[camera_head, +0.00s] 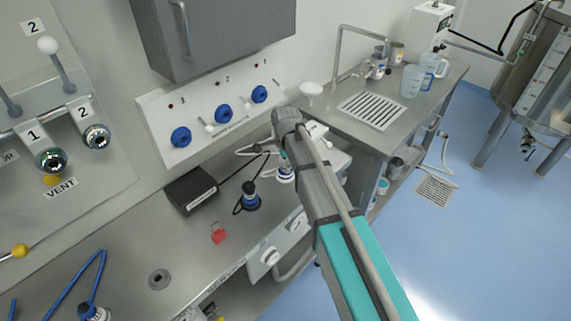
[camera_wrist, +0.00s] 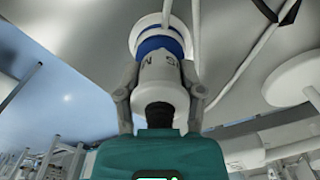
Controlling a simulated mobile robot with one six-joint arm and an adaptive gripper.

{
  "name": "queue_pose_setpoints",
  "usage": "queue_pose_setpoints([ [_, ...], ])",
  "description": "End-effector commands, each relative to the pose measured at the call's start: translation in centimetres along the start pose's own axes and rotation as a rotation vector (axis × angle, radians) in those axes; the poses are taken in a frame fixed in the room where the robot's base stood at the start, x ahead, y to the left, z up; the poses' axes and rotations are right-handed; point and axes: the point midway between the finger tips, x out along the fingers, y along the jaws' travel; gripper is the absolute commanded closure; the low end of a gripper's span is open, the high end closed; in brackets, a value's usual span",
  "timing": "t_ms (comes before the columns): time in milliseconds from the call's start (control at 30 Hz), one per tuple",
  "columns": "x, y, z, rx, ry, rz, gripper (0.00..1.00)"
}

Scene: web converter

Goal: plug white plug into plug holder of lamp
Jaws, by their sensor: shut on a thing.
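In the wrist view my gripper (camera_wrist: 162,95) is shut on the white plug (camera_wrist: 158,72), with one finger on each side of its body. The plug has a dark end towards my palm. A blue ring and a white rim lie at its far end. I cannot tell whether that far end is free or seated in something. In the head view my arm hides the gripper. A small white and blue piece (camera_head: 285,173) shows left of the arm; I cannot tell if it is the held plug. I cannot identify the lamp's plug holder for sure.
A wall panel has several blue sockets (camera_head: 222,113). A drain grate (camera_head: 372,110) lies behind my arm. In the wrist view a white disc (camera_wrist: 292,80) is at right.

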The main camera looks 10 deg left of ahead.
Motion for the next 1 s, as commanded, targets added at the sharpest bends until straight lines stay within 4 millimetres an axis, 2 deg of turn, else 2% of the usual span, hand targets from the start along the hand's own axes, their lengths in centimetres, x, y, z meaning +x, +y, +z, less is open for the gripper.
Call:
queue_pose_setpoints([
  [300,0.14,0.01,0.00,0.000,0.000,0.000,1.00],
  [333,0.14,0.01,0.00,0.000,0.000,0.000,0.47],
  [533,0.14,0.01,0.00,0.000,0.000,0.000,0.10],
  [1000,0.05,0.00,0.00,0.000,0.000,0.000,0.10],
])
